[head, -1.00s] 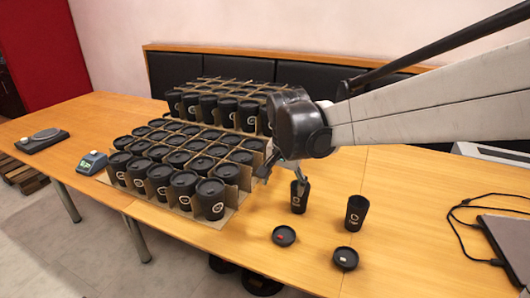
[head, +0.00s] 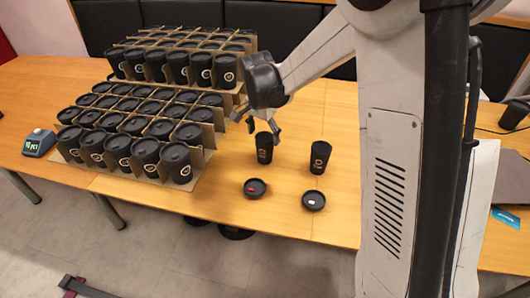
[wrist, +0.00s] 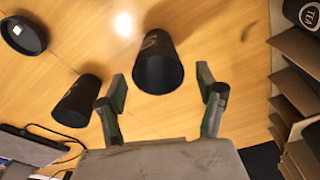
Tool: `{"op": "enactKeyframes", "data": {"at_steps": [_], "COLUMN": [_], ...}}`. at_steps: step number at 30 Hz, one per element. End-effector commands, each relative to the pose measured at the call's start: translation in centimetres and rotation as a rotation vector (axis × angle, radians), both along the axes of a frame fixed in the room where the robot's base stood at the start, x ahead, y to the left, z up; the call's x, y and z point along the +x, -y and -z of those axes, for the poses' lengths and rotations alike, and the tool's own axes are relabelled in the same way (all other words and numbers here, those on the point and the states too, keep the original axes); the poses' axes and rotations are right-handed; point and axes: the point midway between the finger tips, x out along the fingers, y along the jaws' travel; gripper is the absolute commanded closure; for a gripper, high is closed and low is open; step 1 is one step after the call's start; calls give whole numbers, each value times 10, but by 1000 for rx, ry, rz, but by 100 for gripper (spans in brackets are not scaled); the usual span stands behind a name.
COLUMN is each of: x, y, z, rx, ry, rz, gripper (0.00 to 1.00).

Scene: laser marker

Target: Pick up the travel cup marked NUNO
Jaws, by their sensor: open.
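Two black travel cups stand apart from the rest on the table: a left one (head: 264,150) and a right one (head: 319,158). Both have pale marks too small to read, so I cannot tell which says NUNO. My gripper (head: 264,127) is open and points down just above the left cup. In the wrist view, that lidless cup (wrist: 158,70) lies between and a little beyond my open fingertips (wrist: 164,88), its mouth facing me. The other cup (wrist: 74,104) is outside the left finger. Nothing is held.
Two black lids, one with a red patch (head: 255,188) and one with a white patch (head: 313,201), lie in front of the cups. Cardboard dividers (head: 207,113) with many lidded cups stand close left. A small display device (head: 39,143) sits farther left.

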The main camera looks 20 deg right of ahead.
Motion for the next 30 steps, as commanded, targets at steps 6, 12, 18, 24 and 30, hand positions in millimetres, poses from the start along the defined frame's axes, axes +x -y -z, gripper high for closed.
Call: {"op": "enactKeyframes", "data": {"at_steps": [6,12,18,24,30], "x": [2,2,1,2,2], "y": [2,3,5,6,6], "z": [22,31,59,76,75], "rx": [0,0,0,0,0], "ry": [0,0,0,0,0], "rz": [0,0,0,0,-1], "gripper": [31,31,31,31,34]}}
